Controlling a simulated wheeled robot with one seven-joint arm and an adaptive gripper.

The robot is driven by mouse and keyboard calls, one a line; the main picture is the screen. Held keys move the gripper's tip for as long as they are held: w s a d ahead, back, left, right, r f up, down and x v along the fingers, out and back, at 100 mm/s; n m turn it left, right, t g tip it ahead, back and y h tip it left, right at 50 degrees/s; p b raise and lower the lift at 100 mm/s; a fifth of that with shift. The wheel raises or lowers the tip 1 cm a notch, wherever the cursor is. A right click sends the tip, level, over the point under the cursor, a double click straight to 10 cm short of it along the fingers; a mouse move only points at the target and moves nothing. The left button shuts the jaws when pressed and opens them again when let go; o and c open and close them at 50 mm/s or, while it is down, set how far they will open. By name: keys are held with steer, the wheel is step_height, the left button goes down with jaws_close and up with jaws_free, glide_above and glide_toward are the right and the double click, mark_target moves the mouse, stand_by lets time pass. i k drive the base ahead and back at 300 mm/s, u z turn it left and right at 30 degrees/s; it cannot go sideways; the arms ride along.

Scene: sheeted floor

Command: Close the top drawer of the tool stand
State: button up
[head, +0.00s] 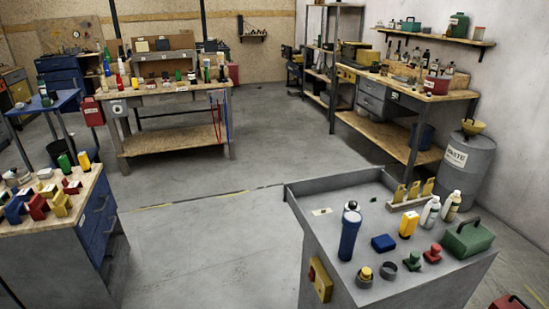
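No part of my gripper shows in the head view. I cannot tell for sure which piece of furniture is the tool stand. A wood-topped unit (97,187) at the left has blue drawer fronts (100,225) on its right side, seen at a steep angle; no drawer there clearly stands out. A bench (440,92) along the right wall has grey drawers (371,103) under its top; how far they are open is too small to tell. A blue drawer cabinet (60,78) stands at the back left.
A workbench (165,88) stands behind, and a grey barrel (466,168) at the right wall. The middle floor (210,230) is clear.

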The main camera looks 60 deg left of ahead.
mark_target(332, 191)
steer(key=u, duration=2.7)
steer(key=i, duration=4.45)
steer(key=z, duration=3.6)
steer(key=i, duration=0.55)
steer(key=u, duration=0.05)
